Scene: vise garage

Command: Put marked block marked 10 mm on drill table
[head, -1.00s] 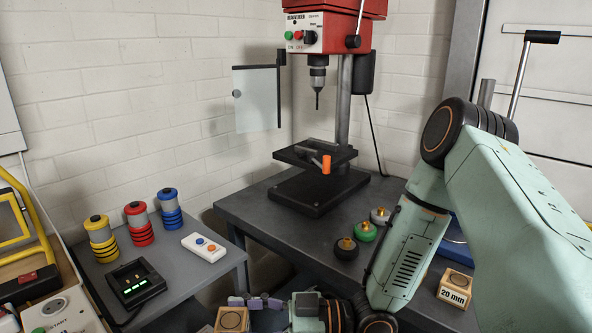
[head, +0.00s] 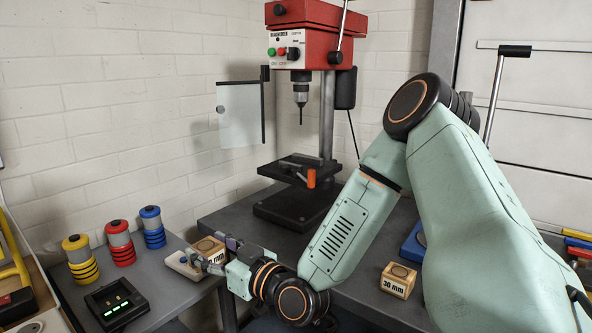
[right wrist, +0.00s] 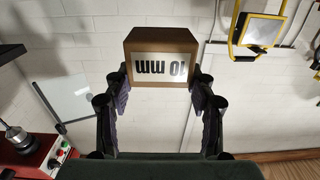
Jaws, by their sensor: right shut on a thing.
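The wooden block marked 10 mm (head: 208,249) is in my right gripper (head: 221,254), held at the left of the head view, in front of the small side table. In the right wrist view the block (right wrist: 160,47) sits between both fingertips, its white label upside down. The drill table (head: 278,172) is a dark plate on the red drill press, up and to the right of the block. My left gripper is not in view.
A block marked 30 mm (head: 397,280) stands on the workbench to the right of my arm. A clear guard (head: 240,120) hangs left of the drill chuck (head: 300,95). The side table bears yellow, red and blue stacks (head: 120,243) and a charger (head: 117,304).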

